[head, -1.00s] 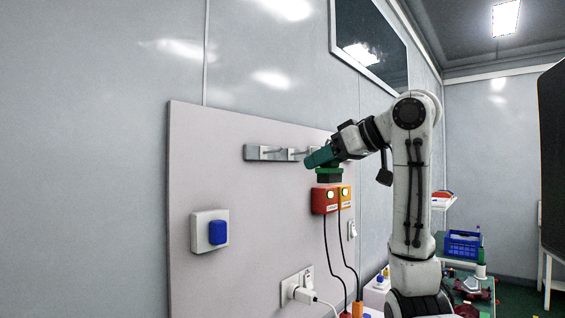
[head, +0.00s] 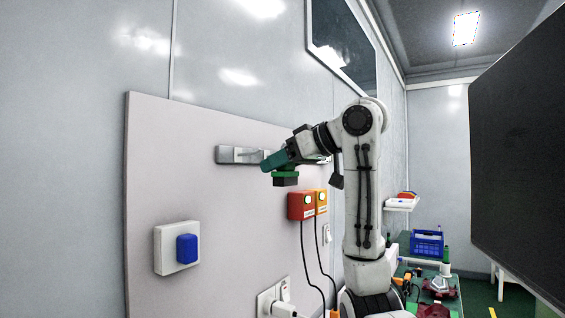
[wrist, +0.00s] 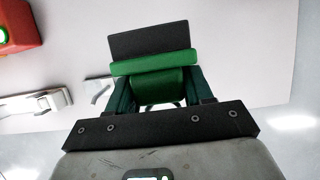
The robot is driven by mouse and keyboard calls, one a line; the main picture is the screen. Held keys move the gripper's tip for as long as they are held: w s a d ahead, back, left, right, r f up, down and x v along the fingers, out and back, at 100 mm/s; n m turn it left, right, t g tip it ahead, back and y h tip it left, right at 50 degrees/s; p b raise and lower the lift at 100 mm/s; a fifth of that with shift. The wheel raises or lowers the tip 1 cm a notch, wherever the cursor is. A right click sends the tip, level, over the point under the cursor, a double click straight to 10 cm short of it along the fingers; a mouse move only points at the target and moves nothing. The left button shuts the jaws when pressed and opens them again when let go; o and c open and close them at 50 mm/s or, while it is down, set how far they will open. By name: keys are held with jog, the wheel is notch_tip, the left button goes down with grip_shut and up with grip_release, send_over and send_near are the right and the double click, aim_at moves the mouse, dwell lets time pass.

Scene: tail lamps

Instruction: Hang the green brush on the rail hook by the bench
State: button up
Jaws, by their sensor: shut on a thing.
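The green brush (head: 285,175) has a green body and a dark block of bristles, which hangs on its lower side. My gripper (head: 272,163) is shut on it and holds it in front of the metal hook rail (head: 226,154) on the wall board. The brush also shows in the wrist view (wrist: 155,66), between the two dark green fingers (wrist: 160,92). A hook (head: 247,154) shows on the rail to the left of my gripper. My gripper hides part of the rail. I cannot tell whether the brush touches a hook. The rail also shows in the wrist view (wrist: 35,104).
Below the rail are a red box (head: 300,206) and an orange box (head: 321,200) with cables. A blue button (head: 187,248) and a socket (head: 275,300) are on the board. A blue crate (head: 427,243) stands on the bench at right. A large dark panel (head: 520,150) fills the far right.

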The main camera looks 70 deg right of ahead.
jog(key=shift+w+d+p, duration=0.2)
jog(key=shift+w, duration=0.55)
jog(key=shift+w+d+p, duration=0.15)
jog(key=shift+w+p, duration=0.1)
jog(key=shift+w, duration=0.5)
jog(key=shift+w+d+p, duration=0.2)
jog(key=shift+w, duration=0.55)
jog(key=shift+p, duration=0.4)
jog(key=shift+w, duration=0.25)
jog(key=shift+w+d+p, duration=0.2)
jog(key=shift+w+p, duration=0.15)
jog(key=shift+w, duration=0.25)
jog(key=shift+w+d+p, duration=0.15)
jog(key=shift+w+p, duration=0.15)
jog(key=shift+w, duration=0.3)
jog(key=shift+p, duration=0.4)
jog(key=shift+w, duration=0.15)
jog(key=shift+w+d+p, duration=0.15)
jog(key=shift+w+p, duration=0.2)
jog(key=shift+w, duration=0.15)
